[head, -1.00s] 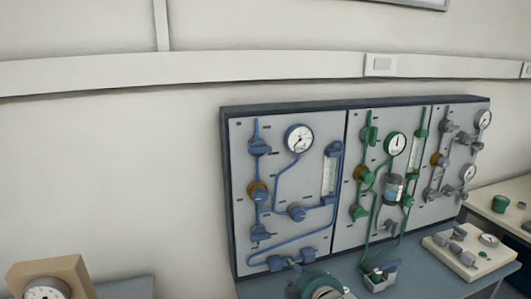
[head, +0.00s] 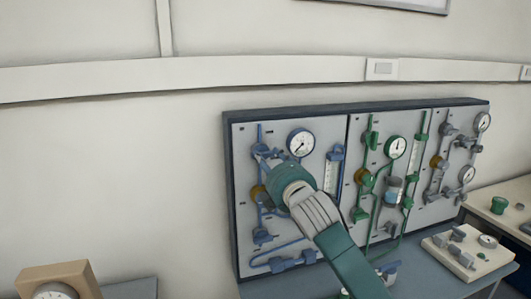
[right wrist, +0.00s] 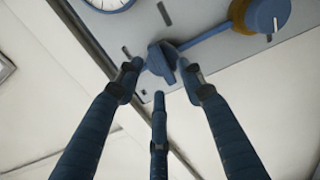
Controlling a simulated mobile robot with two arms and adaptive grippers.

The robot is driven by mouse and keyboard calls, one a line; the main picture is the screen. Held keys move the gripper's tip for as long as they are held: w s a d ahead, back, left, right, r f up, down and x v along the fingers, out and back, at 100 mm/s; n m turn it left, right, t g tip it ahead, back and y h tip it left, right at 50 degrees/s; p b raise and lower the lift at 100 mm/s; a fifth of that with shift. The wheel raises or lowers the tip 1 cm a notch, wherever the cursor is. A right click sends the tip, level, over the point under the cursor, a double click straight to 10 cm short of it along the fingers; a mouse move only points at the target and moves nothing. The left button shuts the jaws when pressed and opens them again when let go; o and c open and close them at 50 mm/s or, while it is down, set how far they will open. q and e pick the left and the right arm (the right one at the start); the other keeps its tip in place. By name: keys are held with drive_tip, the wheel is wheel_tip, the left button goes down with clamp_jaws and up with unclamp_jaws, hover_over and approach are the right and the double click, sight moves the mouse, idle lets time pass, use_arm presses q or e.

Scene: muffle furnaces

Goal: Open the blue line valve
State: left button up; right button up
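The blue line runs on the left section of the panel. Its top blue valve (head: 260,148) is partly covered by my right gripper (head: 270,160) in the head view. In the right wrist view the blue valve handle (right wrist: 162,62) lies between the fingertips of my right gripper (right wrist: 161,80). The fingers are spread around the handle, with small gaps seeming to show at the sides; firm contact is not visible. A yellow-and-blue regulator knob (right wrist: 265,14) is at the upper right there. My left gripper is not in view.
A round gauge (head: 300,142) and a flow tube (head: 331,175) are close to the right of the valve. Green (head: 372,140) and grey (head: 447,130) lines fill the other sections. A beige boxed dial (head: 55,280) stands at lower left. The wall left of the panel is clear.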

sight(262, 154)
drive_tip(key=shift+x, duration=1.4)
clamp_jaws()
